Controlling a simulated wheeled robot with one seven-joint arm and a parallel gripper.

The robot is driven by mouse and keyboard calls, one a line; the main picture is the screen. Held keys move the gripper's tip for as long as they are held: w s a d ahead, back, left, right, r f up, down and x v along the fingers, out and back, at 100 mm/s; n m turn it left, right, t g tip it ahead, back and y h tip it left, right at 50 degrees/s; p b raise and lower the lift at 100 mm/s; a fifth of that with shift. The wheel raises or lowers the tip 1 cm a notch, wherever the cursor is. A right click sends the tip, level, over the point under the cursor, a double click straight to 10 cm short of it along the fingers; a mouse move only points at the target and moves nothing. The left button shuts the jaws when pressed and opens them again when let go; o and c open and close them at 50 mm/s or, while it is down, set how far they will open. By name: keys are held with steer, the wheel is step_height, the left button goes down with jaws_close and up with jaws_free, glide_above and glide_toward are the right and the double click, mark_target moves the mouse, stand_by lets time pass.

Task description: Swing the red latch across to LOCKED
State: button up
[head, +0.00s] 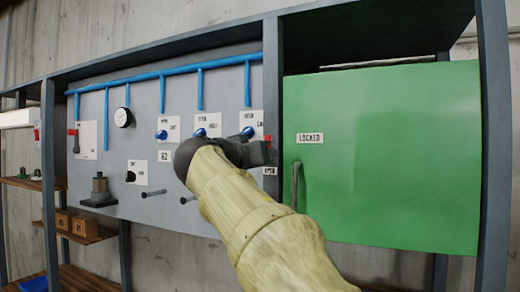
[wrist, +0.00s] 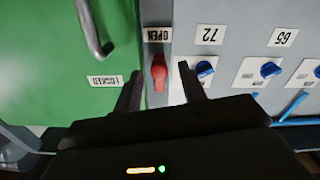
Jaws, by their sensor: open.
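The red latch (wrist: 159,74) is on the grey post beside the green door (wrist: 50,45), its narrow end towards the OPEN label (wrist: 158,35) in the wrist view, which is upside down. The LOCKED label (wrist: 105,81) is on the door, left of the latch there. In the head view a small red part of the latch (head: 267,138) shows past my gripper (head: 262,152); the rest is hidden. The LOCKED label (head: 310,138) is to its right. My gripper (wrist: 160,71) is open, one finger on each side of the latch, with visible gaps.
The door's grey handle (head: 295,185) stands out just right of my gripper. Blue knobs (head: 247,132) and pegs (head: 188,199) project from the panel (head: 140,190) on the left. The door's right part is clear.

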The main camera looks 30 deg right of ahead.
steer(key=shift+w+d, duration=0.3)
steer(key=shift+d, duration=0.1)
jaws_close()
